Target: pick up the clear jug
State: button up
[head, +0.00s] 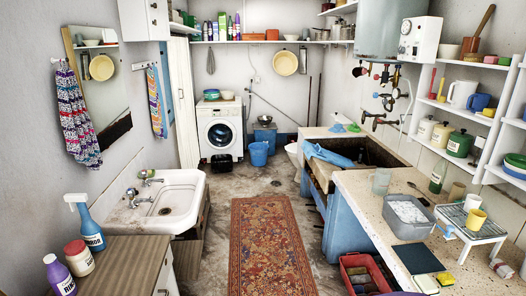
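A small clear, greyish see-through vessel (380,181), which looks like the clear jug, stands upright on the speckled counter (365,203) at the right, close to the stone trough (373,153). Its handle or spout is too small to make out. Nothing touches it that I can see. My gripper is not in view.
A grey tub with white contents (408,213), a green bottle (437,178) and a small white rack (470,233) stand on the same counter. A red crate (362,274) sits on the floor below. A patterned rug (268,247) covers the open floor in the middle.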

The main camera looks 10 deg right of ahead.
aim_at(382, 178)
jog(key=i+j+z, duration=0.1)
jog(key=i+z, duration=0.3)
jog(key=i+j+z, duration=0.2)
jog(key=i+z, duration=0.15)
jog(key=i+j+z, duration=1)
jog(key=j+z, duration=0.15)
jog(key=i+j+z, duration=0.2)
jog(key=j+z, duration=0.15)
jog(key=j, duration=0.3)
jog(key=i+j+z, duration=0.1)
jog(key=j+z, duration=0.3)
jog(key=j, duration=0.2)
jog(key=j+z, duration=0.35)
jog(key=j, duration=0.25)
